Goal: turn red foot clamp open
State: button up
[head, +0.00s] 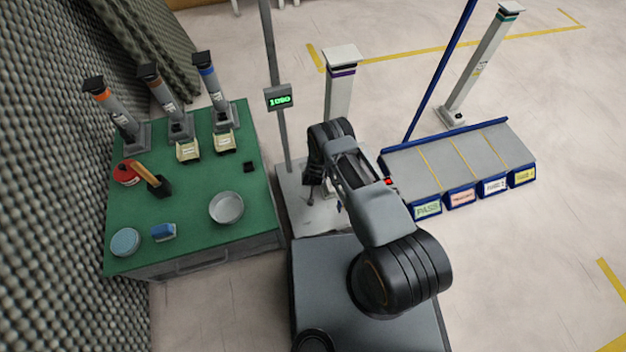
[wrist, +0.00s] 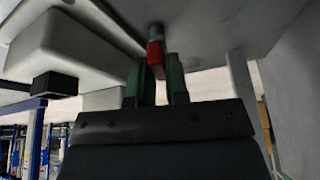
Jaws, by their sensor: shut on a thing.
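The red foot clamp (wrist: 155,54) shows in the wrist view as a small red lever on a grey metal stub, set against a pale grey surface. My gripper (wrist: 156,80) is shut on it, with one green-padded finger on each side of the red part. The lever's far end and its pivot are partly hidden by the fingers. In the head view my arm reaches down beside a white column (head: 341,88) with a purple band, which stands on a pale base plate (head: 292,187). The clamp cannot be made out there, and my arm hides much of that base.
A green-topped bench (head: 190,228) stands left with several columns, a metal bowl (head: 226,208) and a mallet (head: 152,180). A thin post with a green display (head: 279,98) rises beside the plate. A sloped, blue-edged rack (head: 458,160) stands right. Open floor lies further right.

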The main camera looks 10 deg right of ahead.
grip_shut()
jog(key=shift+n, duration=0.5)
jog(key=shift+w+n+y, duration=0.1)
jog(key=shift+n+y, duration=0.4)
jog(key=shift+n, duration=0.4)
jog(key=o, duration=0.7)
grip_release()
jog(key=p+v, duration=0.6)
jog(key=v, duration=0.8)
jog(key=shift+d, duration=0.1)
